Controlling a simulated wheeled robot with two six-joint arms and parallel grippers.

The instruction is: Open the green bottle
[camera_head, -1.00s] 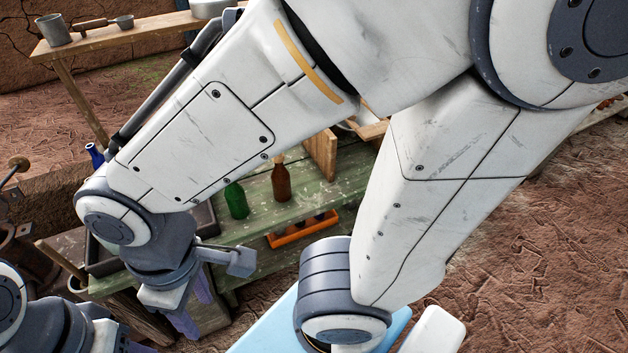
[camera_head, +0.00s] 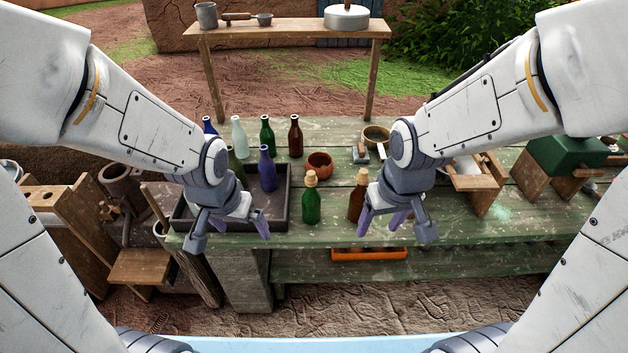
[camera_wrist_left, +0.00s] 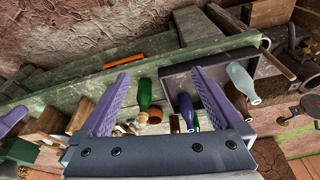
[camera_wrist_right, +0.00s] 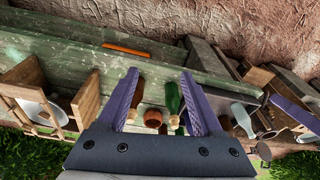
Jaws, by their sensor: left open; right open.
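The green bottle (camera_head: 311,206) stands upright near the front edge of the green table, with a light stopper in its neck. My left gripper (camera_head: 230,226) is open and empty, left of the bottle, over the front of the dark tray. My right gripper (camera_head: 394,222) is open and empty, right of the bottle, in front of a stoppered brown bottle (camera_head: 356,200). Neither gripper touches the green bottle. It shows between the open fingers in the left wrist view (camera_wrist_left: 144,94) and near one finger in the right wrist view (camera_wrist_right: 173,97).
The dark tray (camera_head: 284,200) at left holds a blue bottle (camera_head: 267,172). Several bottles, including another green one (camera_head: 267,138), stand behind. A reddish-brown pot (camera_head: 320,163) sits behind the green bottle. A wooden frame (camera_head: 478,185) stands at right.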

